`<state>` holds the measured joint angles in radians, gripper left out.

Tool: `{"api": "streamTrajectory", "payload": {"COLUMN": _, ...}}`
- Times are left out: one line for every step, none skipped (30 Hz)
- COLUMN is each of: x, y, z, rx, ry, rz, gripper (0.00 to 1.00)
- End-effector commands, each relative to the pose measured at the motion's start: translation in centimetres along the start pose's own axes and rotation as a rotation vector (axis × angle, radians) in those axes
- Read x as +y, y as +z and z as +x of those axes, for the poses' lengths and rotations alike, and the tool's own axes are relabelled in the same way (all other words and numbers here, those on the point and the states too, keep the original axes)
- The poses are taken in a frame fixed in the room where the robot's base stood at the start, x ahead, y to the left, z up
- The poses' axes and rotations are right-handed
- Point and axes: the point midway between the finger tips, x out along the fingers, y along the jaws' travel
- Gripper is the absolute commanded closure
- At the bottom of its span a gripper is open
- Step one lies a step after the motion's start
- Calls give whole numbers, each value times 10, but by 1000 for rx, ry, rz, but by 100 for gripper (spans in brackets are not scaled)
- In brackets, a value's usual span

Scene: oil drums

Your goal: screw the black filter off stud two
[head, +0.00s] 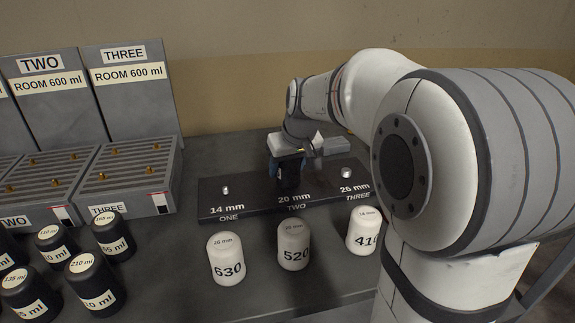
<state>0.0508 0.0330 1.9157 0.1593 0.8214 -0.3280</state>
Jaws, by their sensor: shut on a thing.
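My gripper (292,168) is shut on the black filter (289,180) at stud two, the middle place of the dark stud block (250,208), marked 20 mm TWO. The filter stands upright, its upper part partly hidden by my gripper. Stud two itself is hidden under the filter. Stud one (225,189), marked 14 mm, is bare at the left. Stud three (346,173), marked 26 mm, is bare at the right.
White filters marked 630 (225,258), 520 (293,244) and 410 (363,231) stand in front of the block. Several black bottles (95,284) stand at the lower left. Grey drain trays, one marked THREE (125,185), stand at the left. My arm covers the right side.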

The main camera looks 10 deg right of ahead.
Motion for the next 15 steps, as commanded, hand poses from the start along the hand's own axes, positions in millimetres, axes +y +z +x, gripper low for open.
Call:
{"api": "streamTrajectory", "payload": {"x": 0, "y": 0, "z": 0, "rx": 0, "ry": -1, "rz": 0, "gripper": 54}}
{"api": "streamTrajectory", "payload": {"x": 0, "y": 0, "z": 0, "rx": 0, "ry": -1, "rz": 0, "gripper": 57}}
{"api": "streamTrajectory", "payload": {"x": 0, "y": 0, "z": 0, "rx": 0, "ry": -1, "rz": 0, "gripper": 60}}
{"api": "streamTrajectory", "payload": {"x": 0, "y": 0, "z": 0, "rx": 0, "ry": -1, "rz": 0, "gripper": 63}}
{"api": "streamTrajectory", "payload": {"x": 0, "y": 0, "z": 0, "rx": 0, "ry": -1, "rz": 0, "gripper": 65}}
{"api": "streamTrajectory", "payload": {"x": 0, "y": 0, "z": 0, "rx": 0, "ry": -1, "rz": 0, "gripper": 68}}
{"api": "streamTrajectory", "payload": {"x": 0, "y": 0, "z": 0, "rx": 0, "ry": -1, "rz": 0, "gripper": 71}}
{"api": "streamTrajectory", "payload": {"x": 0, "y": 0, "z": 0, "rx": 0, "ry": -1, "rz": 0, "gripper": 73}}
{"api": "streamTrajectory", "payload": {"x": 0, "y": 0, "z": 0, "rx": 1, "ry": -1, "rz": 0, "gripper": 76}}
{"api": "streamTrajectory", "payload": {"x": 0, "y": 0, "z": 0, "rx": 1, "ry": -2, "rz": -3, "gripper": 78}}
{"api": "streamTrajectory", "payload": {"x": 0, "y": 0, "z": 0, "rx": 0, "ry": -5, "rz": -8, "gripper": 78}}
{"api": "streamTrajectory", "payload": {"x": 0, "y": 0, "z": 0, "rx": -1, "ry": -11, "rz": -22, "gripper": 78}}
{"api": "streamTrajectory", "payload": {"x": 0, "y": 0, "z": 0, "rx": -1, "ry": -18, "rz": -38, "gripper": 78}}
{"api": "streamTrajectory", "payload": {"x": 0, "y": 0, "z": 1, "rx": -2, "ry": -27, "rz": -59, "gripper": 78}}
{"api": "streamTrajectory", "payload": {"x": 0, "y": 0, "z": 1, "rx": -1, "ry": -41, "rz": -93, "gripper": 78}}
